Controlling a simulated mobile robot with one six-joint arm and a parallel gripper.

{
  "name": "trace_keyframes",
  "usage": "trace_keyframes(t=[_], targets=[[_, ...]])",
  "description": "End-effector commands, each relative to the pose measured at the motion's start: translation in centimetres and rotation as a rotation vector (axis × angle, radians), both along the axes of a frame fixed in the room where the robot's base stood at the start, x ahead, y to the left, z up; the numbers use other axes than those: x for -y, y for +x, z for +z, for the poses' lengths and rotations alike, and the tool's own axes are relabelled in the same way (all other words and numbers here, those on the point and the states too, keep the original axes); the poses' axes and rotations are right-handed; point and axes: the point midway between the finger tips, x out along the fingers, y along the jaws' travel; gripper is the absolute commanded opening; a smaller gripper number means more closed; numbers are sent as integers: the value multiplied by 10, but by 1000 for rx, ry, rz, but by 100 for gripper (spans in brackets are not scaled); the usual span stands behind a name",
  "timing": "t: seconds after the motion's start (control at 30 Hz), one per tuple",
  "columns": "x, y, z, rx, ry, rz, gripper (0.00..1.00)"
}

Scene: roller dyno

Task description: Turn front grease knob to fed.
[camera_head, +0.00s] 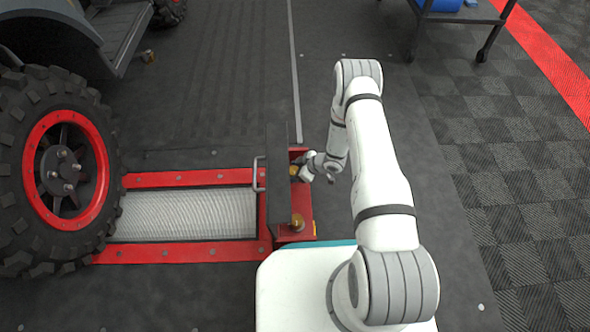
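A red housing (308,228) stands at the right end of the roller bed. One brass knob (297,223) shows on its near part, clear of my arm. A second, yellowish brass knob (294,170) shows at its far part, partly hidden by my gripper. My gripper (302,173) is at this far knob, reaching in from the right. It looks very close to or touching the knob; its fingers are too small to tell whether they are closed on it. I cannot read any knob marking or tell which knob is the front one.
A dark upright plate (278,185) with a metal handle (259,174) stands left of the housing. A ribbed roller (185,214) lies in a red frame (180,252), beside a large tyre (62,172). A wheeled cart (460,14) stands at the top right. The checkered floor at right is clear.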

Motion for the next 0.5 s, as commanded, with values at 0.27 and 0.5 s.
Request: trace_keyframes(t=[0.27,0.5], targets=[[-1,0,0,0,-1,0,62],[-1,0,0,0,-1,1,42]])
